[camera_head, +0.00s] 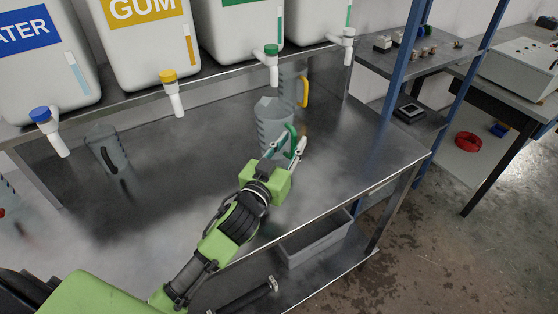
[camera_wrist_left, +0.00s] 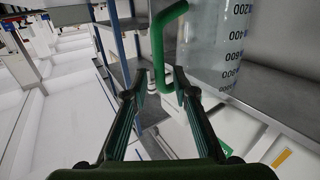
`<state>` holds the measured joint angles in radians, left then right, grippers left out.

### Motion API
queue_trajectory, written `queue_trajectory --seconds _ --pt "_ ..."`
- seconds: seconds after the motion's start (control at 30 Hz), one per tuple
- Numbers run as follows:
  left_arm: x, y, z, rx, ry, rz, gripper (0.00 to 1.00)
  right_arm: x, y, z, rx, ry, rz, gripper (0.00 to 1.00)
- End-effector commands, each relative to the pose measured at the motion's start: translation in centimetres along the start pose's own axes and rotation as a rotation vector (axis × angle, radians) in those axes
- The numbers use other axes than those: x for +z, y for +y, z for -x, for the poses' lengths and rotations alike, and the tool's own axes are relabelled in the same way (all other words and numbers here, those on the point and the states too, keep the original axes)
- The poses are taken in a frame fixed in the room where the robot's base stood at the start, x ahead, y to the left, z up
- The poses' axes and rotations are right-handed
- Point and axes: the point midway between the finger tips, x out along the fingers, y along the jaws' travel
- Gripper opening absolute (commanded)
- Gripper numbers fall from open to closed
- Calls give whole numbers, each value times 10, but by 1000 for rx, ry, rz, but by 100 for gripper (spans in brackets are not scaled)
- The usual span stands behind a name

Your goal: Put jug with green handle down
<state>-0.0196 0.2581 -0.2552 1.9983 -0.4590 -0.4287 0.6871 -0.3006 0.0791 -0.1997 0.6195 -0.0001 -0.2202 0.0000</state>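The clear jug (camera_head: 271,117) with the green handle (camera_head: 291,137) is upright at the bench, near the green tap. Its handle faces my left gripper (camera_head: 286,150). In the left wrist view, the fingers of the left gripper (camera_wrist_left: 159,92) are spread apart. The lower end of the green handle (camera_wrist_left: 158,45) lies between or just beyond their tips, with space visible beside it. The jug's marked wall (camera_wrist_left: 225,40) fills the upper right there. The jug's base is partly hidden, so contact with the bench top (camera_head: 340,180) is hard to judge. My right gripper is not visible.
A jug with a yellow handle (camera_head: 304,92) stands just behind. A jug with a dark handle (camera_head: 107,150) stands at left. Large tanks with blue (camera_head: 41,115), yellow (camera_head: 168,76) and green (camera_head: 271,50) taps sit above. Clear bench lies to the right; a grey bin (camera_head: 315,240) is below.

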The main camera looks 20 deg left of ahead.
Motion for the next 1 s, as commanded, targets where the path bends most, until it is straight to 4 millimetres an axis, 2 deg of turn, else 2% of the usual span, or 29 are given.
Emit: queue_trajectory --seconds 0.1,0.3,0.5,0.7,1.0 --pt "3 0 26 0 -3 3 26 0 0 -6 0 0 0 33" --pt "3 0 64 0 -2 2 26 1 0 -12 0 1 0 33" --pt "2 0 89 -1 -2 1 26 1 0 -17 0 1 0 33" --pt "0 0 98 -1 0 0 26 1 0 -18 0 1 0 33" --pt "0 0 98 -1 0 0 26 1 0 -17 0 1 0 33"
